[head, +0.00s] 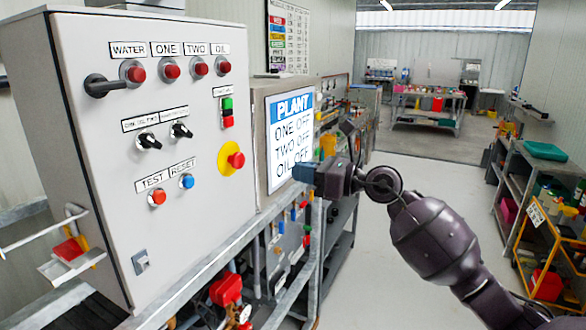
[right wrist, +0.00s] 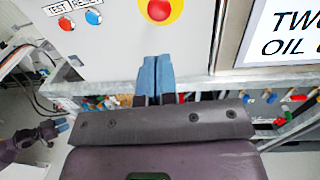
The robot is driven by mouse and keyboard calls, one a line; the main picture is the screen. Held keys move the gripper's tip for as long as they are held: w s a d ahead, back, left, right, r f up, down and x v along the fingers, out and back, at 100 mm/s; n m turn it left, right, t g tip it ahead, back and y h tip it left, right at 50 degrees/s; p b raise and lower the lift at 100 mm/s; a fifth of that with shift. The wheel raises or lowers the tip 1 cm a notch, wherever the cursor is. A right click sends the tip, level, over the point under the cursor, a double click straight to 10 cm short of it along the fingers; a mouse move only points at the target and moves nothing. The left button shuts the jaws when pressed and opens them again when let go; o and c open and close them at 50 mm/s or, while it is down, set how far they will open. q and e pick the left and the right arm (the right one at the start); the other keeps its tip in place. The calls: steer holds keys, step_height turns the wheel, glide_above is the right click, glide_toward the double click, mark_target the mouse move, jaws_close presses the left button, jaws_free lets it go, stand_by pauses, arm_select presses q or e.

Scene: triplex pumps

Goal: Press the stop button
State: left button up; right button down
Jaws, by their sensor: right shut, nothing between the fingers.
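A grey control cabinet (head: 100,230) fills the left of the head view. On its front a red mushroom button on a round yellow plate (head: 236,160) sticks out; it also shows at the top of the right wrist view (right wrist: 160,10). Above it is a small switch with a green button (head: 227,104) over a red button (head: 228,122); its label is too small to read. My right gripper (head: 304,172) is shut and empty, its blue fingertips (right wrist: 156,75) pointing at the cabinet, below the mushroom button and apart from it. My left gripper (right wrist: 62,125) shows small in the right wrist view.
Red lamps (head: 171,71), black selector knobs (head: 148,141), a red TEST button (head: 157,197) and a blue RESET button (head: 187,181) share the panel. A PLANT screen (head: 290,140) stands right of it. Pipes and a metal rail (head: 290,300) run below. The aisle floor is clear.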

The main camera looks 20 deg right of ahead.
mark_target(242, 161)
steer(key=p+x, duration=0.1)
steer(key=x, duration=1)
steer(key=shift+p, duration=0.35)
steer(key=shift+w+a, duration=0.35)
steer(key=shift+a, duration=0.05)
